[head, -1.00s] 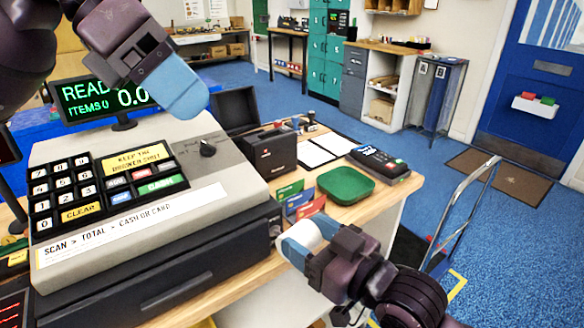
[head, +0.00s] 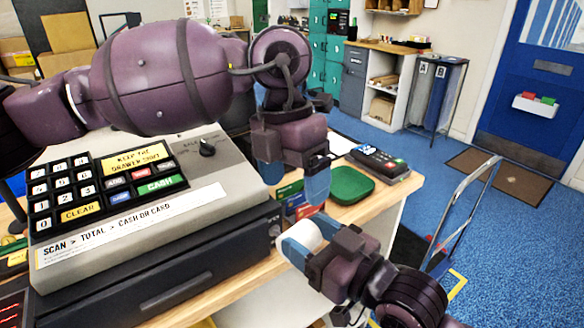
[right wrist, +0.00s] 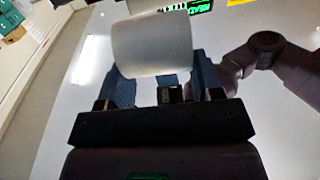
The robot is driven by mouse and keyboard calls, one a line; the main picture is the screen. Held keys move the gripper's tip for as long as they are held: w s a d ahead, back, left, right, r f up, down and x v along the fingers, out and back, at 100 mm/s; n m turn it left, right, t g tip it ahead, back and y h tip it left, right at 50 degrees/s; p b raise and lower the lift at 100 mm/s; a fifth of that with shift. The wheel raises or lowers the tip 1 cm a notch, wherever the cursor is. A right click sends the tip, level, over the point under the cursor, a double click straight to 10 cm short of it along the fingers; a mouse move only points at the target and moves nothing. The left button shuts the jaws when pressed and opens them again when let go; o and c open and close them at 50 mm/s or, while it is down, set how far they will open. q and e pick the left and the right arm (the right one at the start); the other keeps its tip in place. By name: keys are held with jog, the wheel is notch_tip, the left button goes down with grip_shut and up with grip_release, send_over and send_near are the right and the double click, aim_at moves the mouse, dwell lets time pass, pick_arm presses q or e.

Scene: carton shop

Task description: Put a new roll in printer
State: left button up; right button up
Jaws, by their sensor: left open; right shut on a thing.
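A white paper roll (head: 302,236) is held in my right gripper (head: 306,244), in front of the counter's right edge. In the right wrist view the roll (right wrist: 152,45) sits between the two blue fingers. My left gripper (head: 295,180) is open, its blue fingers pointing down over the counter behind the card rack. It appears empty. The black printer behind the register is hidden by my left arm and gripper now, so its lid and inside cannot be seen.
The cash register (head: 130,200) fills the counter's left. Coloured cards (head: 298,200), a green tray (head: 350,185) and a card terminal (head: 378,162) lie near my left gripper.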

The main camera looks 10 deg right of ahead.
aim_at(300, 229)
pick_arm(q)
jog(key=f, duration=0.3)
jog(key=s+f, duration=0.1)
jog(key=f, duration=0.3)
jog(key=d+f, duration=0.1)
jog(key=f, duration=0.2)
jog(key=shift+s+f, duration=0.15)
jog(key=shift+f, duration=0.05)
jog(key=c, duration=0.8)
jog(key=shift+c, duration=1.1)
pick_arm(e)
jog(key=o, duration=1)
